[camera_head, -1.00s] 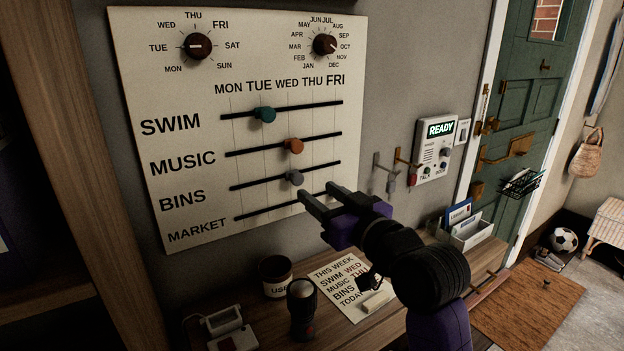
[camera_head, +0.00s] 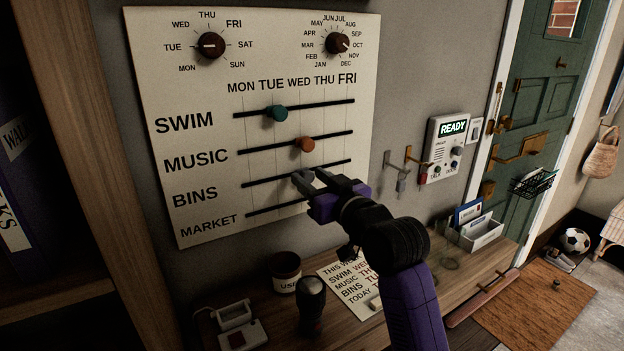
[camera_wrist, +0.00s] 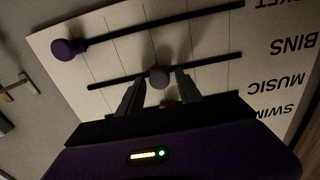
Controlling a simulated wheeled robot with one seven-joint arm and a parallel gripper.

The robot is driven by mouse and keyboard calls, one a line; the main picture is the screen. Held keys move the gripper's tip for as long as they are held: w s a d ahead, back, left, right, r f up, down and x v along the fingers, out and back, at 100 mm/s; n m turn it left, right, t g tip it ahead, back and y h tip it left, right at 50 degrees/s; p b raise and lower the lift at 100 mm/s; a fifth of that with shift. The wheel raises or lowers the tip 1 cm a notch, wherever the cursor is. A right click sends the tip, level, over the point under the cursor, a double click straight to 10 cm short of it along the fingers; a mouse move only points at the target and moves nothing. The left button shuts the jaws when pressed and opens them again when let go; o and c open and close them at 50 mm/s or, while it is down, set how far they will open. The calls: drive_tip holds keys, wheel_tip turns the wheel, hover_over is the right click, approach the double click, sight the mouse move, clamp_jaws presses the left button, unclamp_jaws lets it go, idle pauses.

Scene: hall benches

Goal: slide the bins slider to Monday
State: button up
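The white planner board (camera_head: 195,60) has a dark BINS track (camera_head: 335,164) under a MON-to-FRI row of labels. The grey BINS knob shows in the wrist view (camera_wrist: 159,78), near the middle of its track, around Wednesday. Monday is at the left end of the track in the head view and the right end in the upside-down wrist view. My gripper (camera_head: 304,180) is at the knob, with one finger on each side of it. In the wrist view, gaps show between knob and fingers, so the gripper looks open. In the head view the fingers partly hide the knob.
Above are the green SWIM knob (camera_head: 277,113) and orange MUSIC knob (camera_head: 304,144). The purple MARKET knob (camera_wrist: 66,49) is at the Friday end below. Hooks (camera_head: 402,165) are right of the board.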

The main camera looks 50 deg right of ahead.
clamp_jaws()
idle(1.2)
